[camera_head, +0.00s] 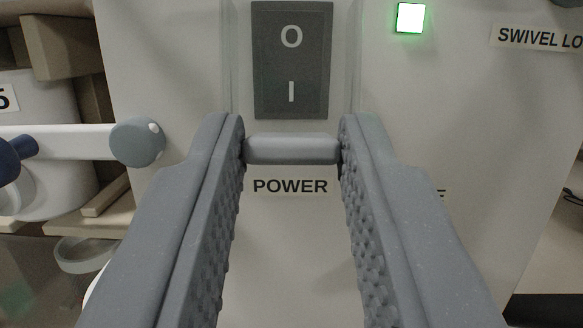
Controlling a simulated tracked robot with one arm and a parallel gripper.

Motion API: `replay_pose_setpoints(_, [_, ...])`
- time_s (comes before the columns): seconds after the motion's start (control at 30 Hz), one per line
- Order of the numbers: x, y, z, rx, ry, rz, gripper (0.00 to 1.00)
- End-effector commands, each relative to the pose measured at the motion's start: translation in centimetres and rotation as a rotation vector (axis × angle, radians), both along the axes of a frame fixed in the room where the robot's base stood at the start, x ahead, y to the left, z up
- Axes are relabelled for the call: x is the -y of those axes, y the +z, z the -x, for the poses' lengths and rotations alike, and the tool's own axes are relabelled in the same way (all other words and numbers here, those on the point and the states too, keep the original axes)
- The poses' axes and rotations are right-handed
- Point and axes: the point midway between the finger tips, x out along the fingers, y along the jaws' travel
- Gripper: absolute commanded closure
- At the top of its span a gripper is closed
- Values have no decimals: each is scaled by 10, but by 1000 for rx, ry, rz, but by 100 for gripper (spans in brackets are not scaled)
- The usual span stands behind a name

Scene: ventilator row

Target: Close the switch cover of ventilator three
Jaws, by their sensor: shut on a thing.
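A dark grey power switch (292,62) marked O and I is on the pale front panel (440,110) of a ventilator. Faint clear edges (354,60) run down both sides of it, which look like the see-through switch cover. A grey rounded bar (291,149) lies level just below the switch and looks like the cover's grip. My gripper (291,148) has one fingertip at each end of this bar and is shut on it. The cover's exact angle is hard to tell. No number for this ventilator shows.
A POWER label (290,186) sits below the bar. A lit green-edged lamp (411,18) is at upper right, beside a SWIVEL label (540,38). At left, a white arm with a grey round end (137,142) sticks out near the panel.

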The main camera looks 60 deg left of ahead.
Motion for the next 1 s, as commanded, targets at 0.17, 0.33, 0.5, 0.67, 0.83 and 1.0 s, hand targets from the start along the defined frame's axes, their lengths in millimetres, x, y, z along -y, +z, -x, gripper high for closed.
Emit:
replay_pose_setpoints(0.17, [-6, -11, -2, 46, 1, -101, 98])
replay_pose_setpoints(0.33, [-11, -13, -4, 77, 2, -168, 98])
replay_pose_setpoints(0.5, [-14, -14, -5, 92, 2, -201, 98])
replay_pose_setpoints(0.67, [-15, -13, -6, 98, 2, -213, 98])
replay_pose_setpoints(0.83, [-15, -13, -6, 99, 3, -213, 98])
replay_pose_setpoints(1.0, [-15, -13, -6, 99, 3, -213, 72])
